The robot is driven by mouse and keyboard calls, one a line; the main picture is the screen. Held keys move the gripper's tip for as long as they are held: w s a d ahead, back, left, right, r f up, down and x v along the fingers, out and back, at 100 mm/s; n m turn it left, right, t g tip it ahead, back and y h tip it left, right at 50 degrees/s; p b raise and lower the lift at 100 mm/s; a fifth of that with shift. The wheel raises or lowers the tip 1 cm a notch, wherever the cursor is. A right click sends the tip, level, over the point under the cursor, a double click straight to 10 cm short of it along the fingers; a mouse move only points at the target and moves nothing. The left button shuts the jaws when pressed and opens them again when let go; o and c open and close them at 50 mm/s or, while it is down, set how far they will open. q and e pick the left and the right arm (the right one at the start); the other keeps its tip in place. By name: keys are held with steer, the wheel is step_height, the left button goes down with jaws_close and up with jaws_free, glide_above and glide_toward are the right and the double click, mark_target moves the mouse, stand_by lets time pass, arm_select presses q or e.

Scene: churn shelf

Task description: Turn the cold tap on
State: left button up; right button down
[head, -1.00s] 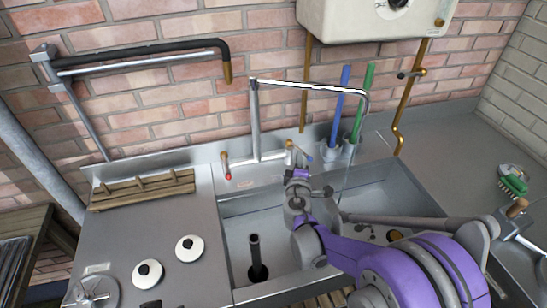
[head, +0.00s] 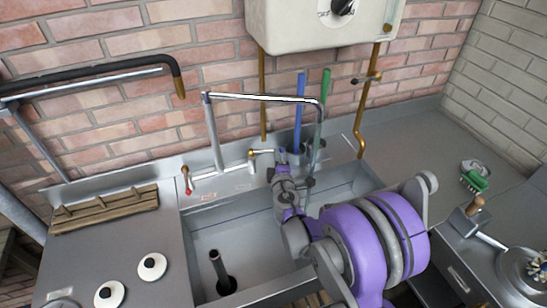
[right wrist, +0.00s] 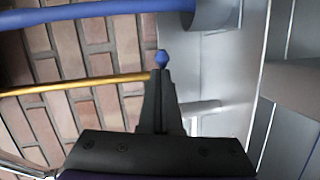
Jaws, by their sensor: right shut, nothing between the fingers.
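The cold tap (head: 254,154) is on the right end of the tap bar behind the sink, and its lever points right. In the right wrist view its blue tip (right wrist: 162,58) shows just past my right gripper's fingertips. My right gripper (head: 281,158) is shut and empty, right at the lever's end, which it hides in the head view. In the right wrist view the right gripper (right wrist: 158,75) appears at or very near the blue tip; contact cannot be told. The hot tap (head: 186,180), with a red tip, is at the bar's left end. My left gripper is not in view.
The tall spout (head: 262,97) arches above the taps. Blue (head: 299,110) and green (head: 325,110) upright rods stand just right of the cold tap. A cream water heater (head: 320,25) hangs above. The sink basin (head: 215,240) holds a dark standing pipe (head: 219,270).

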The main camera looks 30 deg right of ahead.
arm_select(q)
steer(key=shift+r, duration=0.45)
arm_select(e)
steer(key=shift+w+d+r, duration=0.1)
steer(key=shift+w+d, duration=0.35)
steer(key=shift+d, duration=0.05)
arm_select(q)
steer(key=shift+p, duration=0.3)
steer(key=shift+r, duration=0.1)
